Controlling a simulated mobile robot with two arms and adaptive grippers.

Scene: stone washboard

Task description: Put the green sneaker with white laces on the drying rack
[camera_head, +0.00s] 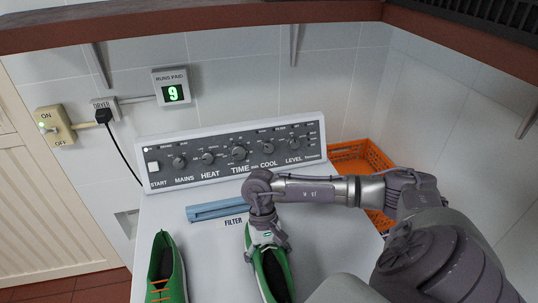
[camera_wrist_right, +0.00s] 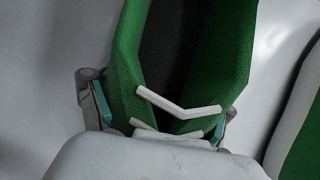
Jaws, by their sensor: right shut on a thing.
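The green sneaker with white laces (camera_head: 272,276) is on the white dryer top, toe toward the back, its heel cut off by the lower picture edge. My right gripper (camera_head: 266,243) is over its front part and shut on it. In the right wrist view the fingers lie on both sides of the green sneaker (camera_wrist_right: 125,60), with white laces crossing between them. I cannot tell whether the sole touches the surface. My left gripper is out of view. I see no clear drying rack.
Another green sneaker with orange laces (camera_head: 168,272) stands to the left. A blue filter piece (camera_head: 214,210) lies behind. The dryer's control panel (camera_head: 236,152) stands at the back. An orange crate (camera_head: 358,155) is at the right, partly hidden by my arm.

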